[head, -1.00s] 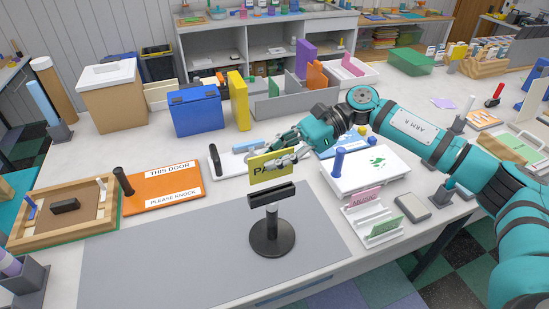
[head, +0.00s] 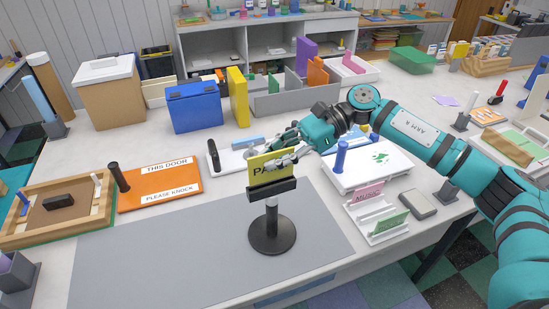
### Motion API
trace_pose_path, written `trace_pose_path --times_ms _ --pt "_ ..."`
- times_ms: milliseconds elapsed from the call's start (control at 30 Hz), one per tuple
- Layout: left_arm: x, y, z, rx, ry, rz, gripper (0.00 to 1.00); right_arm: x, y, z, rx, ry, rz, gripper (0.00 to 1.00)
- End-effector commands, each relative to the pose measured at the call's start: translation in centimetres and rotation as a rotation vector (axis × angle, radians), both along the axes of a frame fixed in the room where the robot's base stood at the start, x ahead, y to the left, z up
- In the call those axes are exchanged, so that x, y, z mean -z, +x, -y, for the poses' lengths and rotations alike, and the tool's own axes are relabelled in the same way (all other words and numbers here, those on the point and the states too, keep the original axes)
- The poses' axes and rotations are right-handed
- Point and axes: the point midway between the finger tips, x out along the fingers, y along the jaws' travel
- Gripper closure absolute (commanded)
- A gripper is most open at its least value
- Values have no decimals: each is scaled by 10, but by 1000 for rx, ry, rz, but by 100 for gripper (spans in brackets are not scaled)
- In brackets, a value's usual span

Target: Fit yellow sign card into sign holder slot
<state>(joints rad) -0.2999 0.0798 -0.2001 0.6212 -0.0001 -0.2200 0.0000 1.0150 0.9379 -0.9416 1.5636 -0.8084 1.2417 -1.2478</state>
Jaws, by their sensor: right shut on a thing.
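The yellow sign card (head: 262,169) is upright, with dark lettering partly hidden by the gripper. My right gripper (head: 284,160) is shut on its upper right part. The black sign holder (head: 271,190) stands upright on a round base on the grey mat, its slotted bar at the top. The card is directly above the bar, its lower edge meeting the bar's top edge in the picture. I cannot tell whether the edge is inside the slot. My left gripper is not in view.
An orange door sign (head: 160,183) and a wooden tray (head: 20,236) lie left. A blue box (head: 194,110) stands behind. A white rack (head: 382,229) with pink and green cards is to the right. The grey mat (head: 150,260) is clear around the holder.

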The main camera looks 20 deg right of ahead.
Motion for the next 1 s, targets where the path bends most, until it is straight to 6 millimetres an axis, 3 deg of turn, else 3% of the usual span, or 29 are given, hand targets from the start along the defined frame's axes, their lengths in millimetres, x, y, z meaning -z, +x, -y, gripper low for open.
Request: trace_pose_path --times_ms 1000 --pt "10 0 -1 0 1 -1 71 0 0 0 0 0 0 100"
